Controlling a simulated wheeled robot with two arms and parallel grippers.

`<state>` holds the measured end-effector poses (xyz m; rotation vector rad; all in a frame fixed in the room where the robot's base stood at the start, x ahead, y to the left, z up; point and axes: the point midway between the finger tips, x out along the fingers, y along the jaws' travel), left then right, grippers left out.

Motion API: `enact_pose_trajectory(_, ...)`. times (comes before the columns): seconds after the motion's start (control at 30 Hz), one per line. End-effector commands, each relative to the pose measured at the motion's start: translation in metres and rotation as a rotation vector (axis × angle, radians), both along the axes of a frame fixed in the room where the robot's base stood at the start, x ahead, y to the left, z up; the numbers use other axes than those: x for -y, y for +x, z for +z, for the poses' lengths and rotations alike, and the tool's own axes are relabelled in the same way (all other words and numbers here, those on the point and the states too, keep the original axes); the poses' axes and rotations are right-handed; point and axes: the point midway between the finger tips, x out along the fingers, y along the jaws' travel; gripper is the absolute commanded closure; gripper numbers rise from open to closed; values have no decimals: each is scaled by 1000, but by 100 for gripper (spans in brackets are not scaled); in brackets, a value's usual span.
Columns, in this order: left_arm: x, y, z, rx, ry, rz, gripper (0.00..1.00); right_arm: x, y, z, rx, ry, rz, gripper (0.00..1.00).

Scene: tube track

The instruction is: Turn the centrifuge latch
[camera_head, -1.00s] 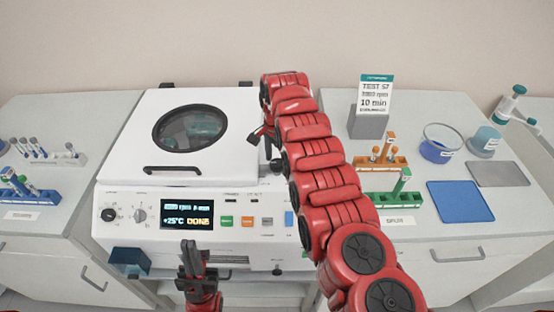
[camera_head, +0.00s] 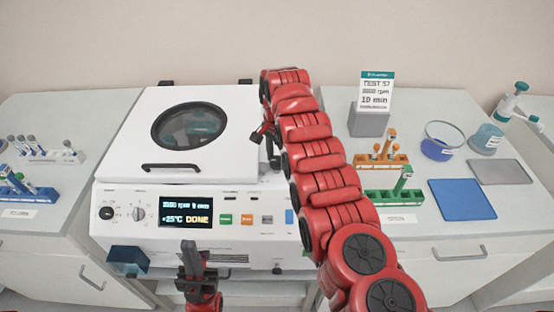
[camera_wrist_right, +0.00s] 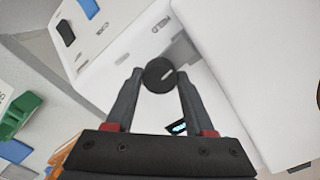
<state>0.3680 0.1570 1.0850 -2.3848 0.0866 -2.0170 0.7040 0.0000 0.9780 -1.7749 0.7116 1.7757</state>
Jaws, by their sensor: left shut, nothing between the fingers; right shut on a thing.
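The white centrifuge (camera_head: 135,190) stands in the middle with its round-windowed lid (camera_head: 140,125) down. Its display (camera_head: 186,213) reads DONE. My right gripper (camera_head: 262,136) is at the right side of the centrifuge, mostly hidden by my red right arm. In the right wrist view, a round black latch knob (camera_wrist_right: 160,75) with a pale line sits between the fingertips (camera_wrist_right: 158,84), and the gripper is shut on it. The line is tilted in that view. My left gripper (camera_head: 190,256) is shut and empty, pointing up in front of the centrifuge's lower front.
The left bench carries tube racks (camera_head: 28,188). My right arm covers the centrifuge's right edge.

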Motion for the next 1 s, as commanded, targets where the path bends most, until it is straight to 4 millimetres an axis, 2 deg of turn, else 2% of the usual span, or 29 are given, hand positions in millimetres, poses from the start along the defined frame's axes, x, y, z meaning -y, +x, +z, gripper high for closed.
enact_pose_trajectory(0.2, 0, 0, -23, 0, 0, 0, 100, 1, 2, -4, 6, 0, 180, 100)
enact_pose_trajectory(0.5, 0, 0, -44, 0, 0, 0, 100, 0, 1, -1, 4, 0, 467, 100)
enact_pose_trajectory(0.7, 0, 0, -46, 0, 0, 0, 100, 1, 0, 0, 1, 0, 656, 100)
enact_pose_trajectory(1.0, 0, 0, -40, 0, 0, 0, 100, 0, 0, 2, 0, 0, 942, 100)
